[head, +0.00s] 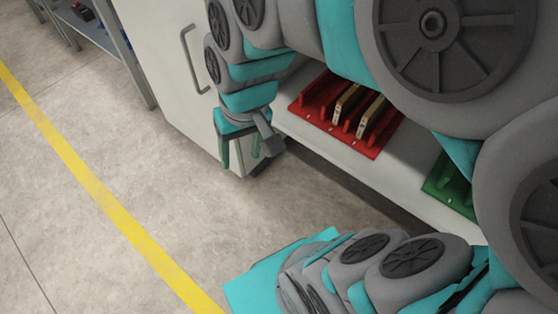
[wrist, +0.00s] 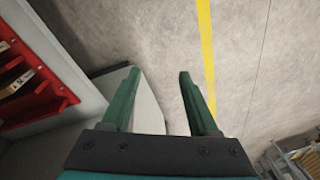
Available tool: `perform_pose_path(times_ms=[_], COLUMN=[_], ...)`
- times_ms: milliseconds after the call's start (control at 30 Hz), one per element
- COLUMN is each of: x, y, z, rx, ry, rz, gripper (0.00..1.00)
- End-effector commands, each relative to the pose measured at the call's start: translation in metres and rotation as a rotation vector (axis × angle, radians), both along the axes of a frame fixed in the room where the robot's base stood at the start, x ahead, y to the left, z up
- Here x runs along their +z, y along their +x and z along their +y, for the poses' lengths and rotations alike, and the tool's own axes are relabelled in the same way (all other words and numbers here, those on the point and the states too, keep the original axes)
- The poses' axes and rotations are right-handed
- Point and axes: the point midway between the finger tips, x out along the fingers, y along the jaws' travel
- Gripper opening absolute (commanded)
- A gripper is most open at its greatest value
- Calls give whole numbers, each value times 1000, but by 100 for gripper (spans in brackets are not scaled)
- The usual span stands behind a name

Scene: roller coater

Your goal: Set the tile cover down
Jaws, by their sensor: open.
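My gripper (head: 240,160) is open and empty, pointing down over the floor beside the white cabinet in the head view. In the wrist view its two green fingers (wrist: 159,76) stand apart with nothing between them. A red slotted rack (head: 371,152) lies on the pale shelf to the right of my gripper. Two thin tan-edged pieces (head: 358,112) stand in its slots. The rack also shows at the left edge of the wrist view (wrist: 66,99), apart from the fingers. I cannot tell whether either piece is the tile cover.
A white cabinet (head: 165,60) with a bar handle stands close behind my gripper. A green rack (head: 440,183) sits further right on the shelf (head: 330,155), partly hidden by my arm. The floor with a yellow line (head: 95,187) is clear at left.

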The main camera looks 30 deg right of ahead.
Motion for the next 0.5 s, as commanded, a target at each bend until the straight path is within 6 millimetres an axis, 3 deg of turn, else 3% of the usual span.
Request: perform_pose_path(times_ms=[33, 100, 200, 300, 500], x=[-12, -24, -32, -35, -35], y=[-28, -59, -90, -101, -102], z=[-13, -26, -37, -41, -42], rx=[6, 15, 24, 28, 29], ry=[-33, -67, -94, -105, -106], rz=[72, 156, 239, 269, 272], gripper=[61, 61, 61, 61, 61])
